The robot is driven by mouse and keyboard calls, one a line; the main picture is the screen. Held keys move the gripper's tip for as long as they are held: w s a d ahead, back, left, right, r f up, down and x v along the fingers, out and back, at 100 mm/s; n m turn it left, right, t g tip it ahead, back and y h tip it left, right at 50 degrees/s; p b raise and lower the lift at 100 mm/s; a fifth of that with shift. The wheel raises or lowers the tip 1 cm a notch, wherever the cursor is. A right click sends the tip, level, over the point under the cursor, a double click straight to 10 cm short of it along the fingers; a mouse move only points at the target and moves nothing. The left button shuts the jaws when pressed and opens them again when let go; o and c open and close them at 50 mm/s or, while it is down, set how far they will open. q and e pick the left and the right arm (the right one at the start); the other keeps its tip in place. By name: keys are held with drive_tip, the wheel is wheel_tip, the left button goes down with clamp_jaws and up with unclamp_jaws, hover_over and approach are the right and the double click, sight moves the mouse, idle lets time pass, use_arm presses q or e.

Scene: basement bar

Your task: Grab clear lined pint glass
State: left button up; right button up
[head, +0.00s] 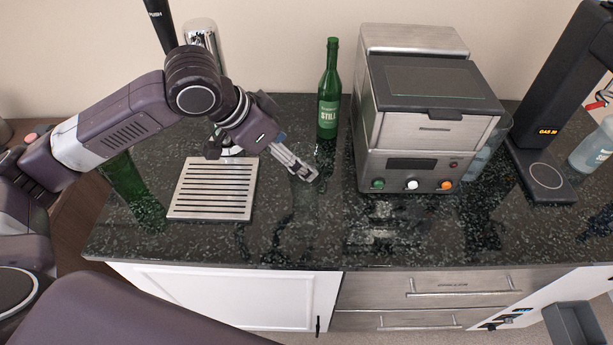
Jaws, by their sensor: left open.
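My left gripper (308,176) reaches in from the left over the dark speckled counter (290,245), between the slatted drip tray and the steel machine. Its jaws are open. A faint see-through shape, likely the clear lined pint glass (303,195), shows at and just below the fingertips. Its outline and lines are too faint to make out, and the gripper covers part of it. I cannot tell whether the fingers touch it. My right gripper is not in view.
A green bottle (329,95) stands just behind the gripper. The steel machine (415,120) is to the right, the drip tray (213,205) to the left. Another green bottle (127,185) is partly behind my arm. A black stand (545,130) is at far right. The front counter strip is clear.

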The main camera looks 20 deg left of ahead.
sight(305, 161)
use_arm(q)
drive_tip(key=p+x, duration=0.1)
drive_tip(key=x, duration=0.4)
drive_tip(key=shift+s+d, duration=0.1)
drive_tip(key=shift+d, duration=0.1)
drive_tip(key=c, duration=2)
drive_tip(key=shift+r, duration=0.1)
drive_tip(key=shift+c, duration=0.3)
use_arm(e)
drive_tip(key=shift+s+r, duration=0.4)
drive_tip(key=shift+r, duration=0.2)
use_arm(q)
drive_tip(key=shift+r, duration=0.1)
